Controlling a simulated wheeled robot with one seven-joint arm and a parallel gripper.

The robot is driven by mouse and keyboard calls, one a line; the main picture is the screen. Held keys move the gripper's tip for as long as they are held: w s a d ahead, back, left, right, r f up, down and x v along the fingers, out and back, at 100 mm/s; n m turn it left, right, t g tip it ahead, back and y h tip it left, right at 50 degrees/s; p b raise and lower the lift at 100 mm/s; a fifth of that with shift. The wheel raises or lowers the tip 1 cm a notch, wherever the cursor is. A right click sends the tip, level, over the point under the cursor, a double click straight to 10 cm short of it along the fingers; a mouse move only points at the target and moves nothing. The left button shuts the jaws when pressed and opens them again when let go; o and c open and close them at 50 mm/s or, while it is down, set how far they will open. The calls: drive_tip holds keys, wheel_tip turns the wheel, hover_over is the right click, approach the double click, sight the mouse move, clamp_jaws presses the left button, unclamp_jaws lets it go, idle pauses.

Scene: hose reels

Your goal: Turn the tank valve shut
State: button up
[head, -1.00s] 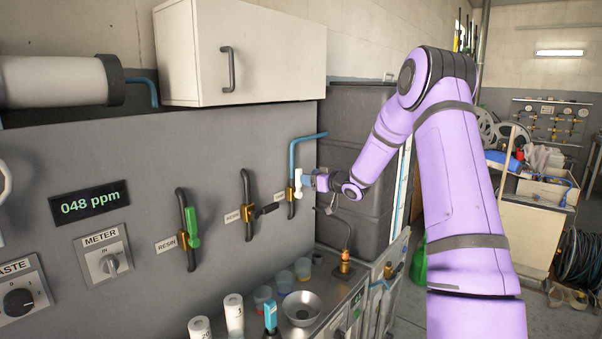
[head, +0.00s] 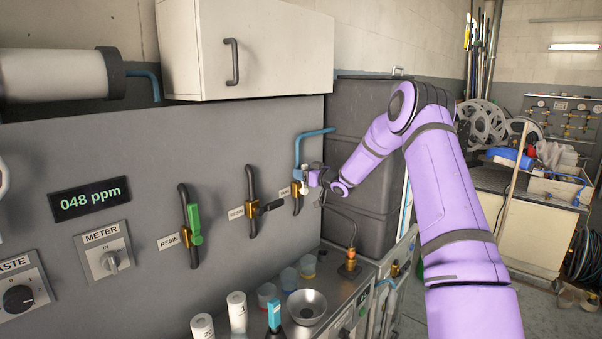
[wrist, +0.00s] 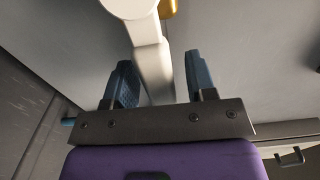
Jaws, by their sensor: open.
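The tank valve has a white handle (head: 304,173) on a brass body (head: 297,191), set on a blue-topped pipe at the right end of the grey panel. My gripper (head: 312,176) is at this handle, at the end of my purple arm. In the wrist view the white handle (wrist: 152,62) runs between the two blue-grey fingers of my gripper (wrist: 160,82). The fingers are apart, with a gap visible on the right side of the handle. The left finger is close to the handle; I cannot tell whether it touches.
Two resin valves, one with a green handle (head: 195,225) and one with a black handle (head: 270,207), are to the left. A dark tank (head: 370,130) stands behind my arm. Cups and a metal funnel (head: 306,307) stand on the counter below. A white cabinet (head: 280,50) hangs above.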

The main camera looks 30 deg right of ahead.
drive_tip(key=shift+w+a, duration=0.25)
drive_tip(key=shift+w, duration=0.3)
clamp_jaws()
